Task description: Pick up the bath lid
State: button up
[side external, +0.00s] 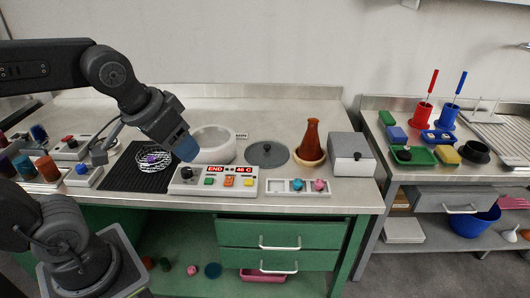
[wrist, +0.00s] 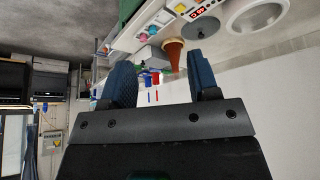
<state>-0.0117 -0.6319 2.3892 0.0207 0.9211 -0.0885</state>
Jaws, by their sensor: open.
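The bath lid (side external: 267,154) is a flat grey disc with a small dark knob. It lies on the bench to the right of the white round bath (side external: 222,152), apart from it. The bath is open at the top. My gripper (side external: 187,149) has blue fingers and hangs in front of the bath's left side, left of the lid. In the wrist view my gripper (wrist: 162,78) is open with nothing between its fingers. That view is turned over; the lid (wrist: 201,28) and the bath (wrist: 258,14) show near its top, beyond the fingers.
A control panel (side external: 213,187) with a lit display stands at the bench front. A brown flask (side external: 312,137) in a tan holder and a grey box (side external: 352,155) stand right of the lid. A wire basket (side external: 152,158) sits on a black mat (side external: 118,176) at left.

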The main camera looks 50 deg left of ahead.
jog(key=w+a+r+n+g+y, duration=0.1)
jog(key=w+a+n, duration=0.1)
jog(key=w, duration=0.5)
jog(key=w+a+r+n+g, duration=0.1)
jog(key=w+n, duration=0.2)
jog(key=w, duration=0.4)
jog(key=n+g+y, duration=0.2)
jog(key=n, duration=0.6)
send_over(267, 146)
jog(key=s+d, duration=0.1)
notch_tip(267, 146, down, 21)
jog(key=shift+d+r, duration=0.1)
jog(key=shift+d, duration=0.05)
jog(key=shift+x, duration=3)
jog(key=shift+w+d, duration=0.15)
jog(key=shift+w, duration=0.05)
